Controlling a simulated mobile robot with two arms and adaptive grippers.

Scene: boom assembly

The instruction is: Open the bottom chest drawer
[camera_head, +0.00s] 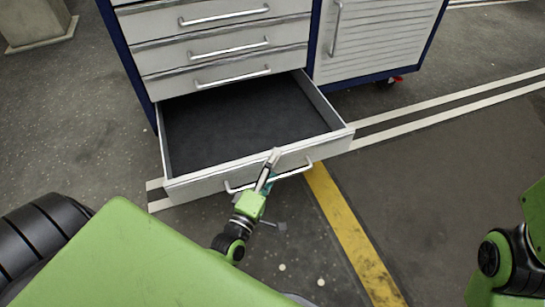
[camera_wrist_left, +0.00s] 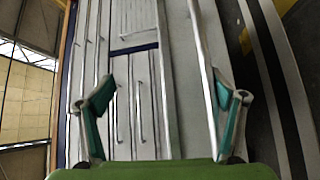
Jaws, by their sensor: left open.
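The bottom drawer (camera_head: 245,112) of the chest stands pulled well out and shows an empty dark floor. Its front carries a silver bar handle (camera_head: 292,172). My left gripper (camera_head: 268,168) is at the drawer front, by the middle of that handle. In the left wrist view its two fingers (camera_wrist_left: 163,105) are spread apart, with the pale drawer front (camera_wrist_left: 180,80) between them. I cannot tell whether a finger touches the handle. My right gripper is not in view; only part of my right arm shows at the right edge.
Several shut drawers (camera_head: 220,45) with bar handles are above the open one. A cabinet door (camera_head: 375,35) is to their right. A concrete block (camera_head: 35,22) stands at the far left. The floor (camera_head: 440,160) right of the drawer is clear.

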